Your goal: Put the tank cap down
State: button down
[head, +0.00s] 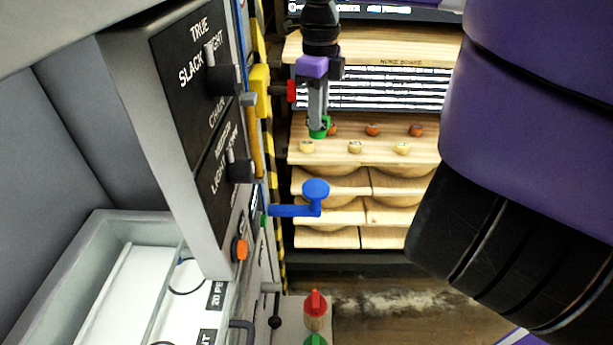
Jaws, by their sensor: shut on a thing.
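My gripper (319,124) hangs from the top middle of the head view, pointing down, with a purple body and grey fingers. It is shut on a small green piece (319,131) at its fingertips. This piece appears to be the tank cap; its shape is mostly hidden by the fingers and too small to make out. The gripper shows in front of the wooden shelf rack, above the blue handle in the picture. I cannot tell its distance from the rack.
A red-topped piece (315,303) stands below. My purple and black arm link blocks the right.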

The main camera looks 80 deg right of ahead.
aim_at(321, 134)
notch_tip(321, 134, down, 16)
jog(key=p, duration=0.3)
jog(key=shift+r, duration=0.1)
jog(key=c, duration=1.3)
grip_release()
jog(key=shift+c, duration=0.2)
notch_tip(321, 134, up, 12)
jog(key=b, duration=0.3)
